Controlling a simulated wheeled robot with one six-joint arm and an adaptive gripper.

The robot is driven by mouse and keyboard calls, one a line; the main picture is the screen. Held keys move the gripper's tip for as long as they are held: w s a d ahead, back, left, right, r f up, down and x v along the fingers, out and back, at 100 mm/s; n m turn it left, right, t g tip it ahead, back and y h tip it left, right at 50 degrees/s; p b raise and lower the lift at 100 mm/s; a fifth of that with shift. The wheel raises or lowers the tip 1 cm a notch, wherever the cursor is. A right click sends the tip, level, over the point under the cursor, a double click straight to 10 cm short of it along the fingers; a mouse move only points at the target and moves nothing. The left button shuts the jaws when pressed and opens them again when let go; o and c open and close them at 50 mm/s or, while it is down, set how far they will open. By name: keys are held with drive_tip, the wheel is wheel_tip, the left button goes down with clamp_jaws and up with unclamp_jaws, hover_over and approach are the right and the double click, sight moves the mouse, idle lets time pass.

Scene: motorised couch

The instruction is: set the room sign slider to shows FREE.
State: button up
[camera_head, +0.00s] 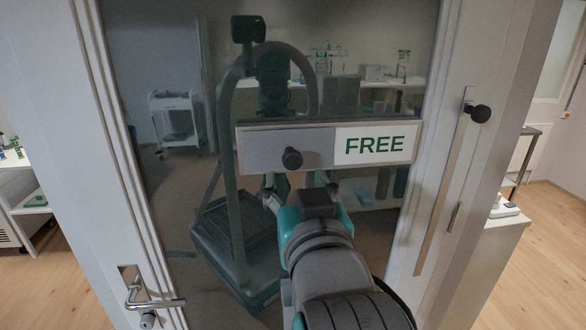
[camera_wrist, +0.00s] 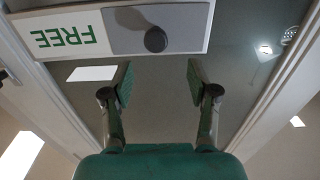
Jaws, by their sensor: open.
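The room sign (camera_head: 326,145) is a white-framed plate on the door's glass. Its grey slider plate (camera_head: 265,152) covers the left part, and the word FREE (camera_head: 374,145) shows in green on the right. A dark round knob (camera_head: 291,158) stands out from the slider. In the wrist view the sign looks upside down, with FREE (camera_wrist: 70,37) at left and the knob (camera_wrist: 155,39) near the top middle. My gripper (camera_wrist: 160,82) is open and empty, its two fingers apart from the knob.
A glass door pane (camera_head: 170,200) lies behind the sign and reflects my body and the room. A lever door handle (camera_head: 150,302) is at the lower left. A long metal bar with a dark knob (camera_head: 480,113) is on the right frame.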

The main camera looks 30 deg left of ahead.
drive_tip(key=shift+v, duration=1.5)
drive_tip(key=w+d+f+h, duration=0.1)
drive_tip(key=d+f, duration=0.2)
drive_tip(key=f, duration=0.3)
drive_tip(key=w+d+f+m+h, duration=0.1)
drive_tip(key=d+f, duration=0.2)
drive_tip(key=f, duration=0.3)
drive_tip(key=w+d+f+h, duration=0.1)
drive_tip(key=d+f, duration=0.2)
drive_tip(key=f, duration=0.3)
drive_tip(key=s+d+f+m+h, duration=0.1)
drive_tip(key=s+d+f, duration=0.2)
drive_tip(key=d+f, duration=0.4)
drive_tip(key=s+d+f+m+h, duration=0.1)
drive_tip(key=s+d+f, duration=0.25)
drive_tip(key=f, duration=0.45)
drive_tip(key=s+d+f+m+h, duration=0.2)
drive_tip(key=s+d+f+h, duration=0.1)
drive_tip(key=s+d+f, duration=0.7)
drive_tip(key=s+d+m+h, duration=0.1)
drive_tip(key=s+d, duration=0.1)
drive_tip(key=s, duration=0.6)
drive_tip(key=s+d+r+m+h, duration=0.1)
drive_tip(key=s+d, duration=0.1)
drive_tip(key=s, duration=0.7)
drive_tip(key=shift+d+r, duration=0.15)
drive_tip(key=shift+d, duration=0.1)
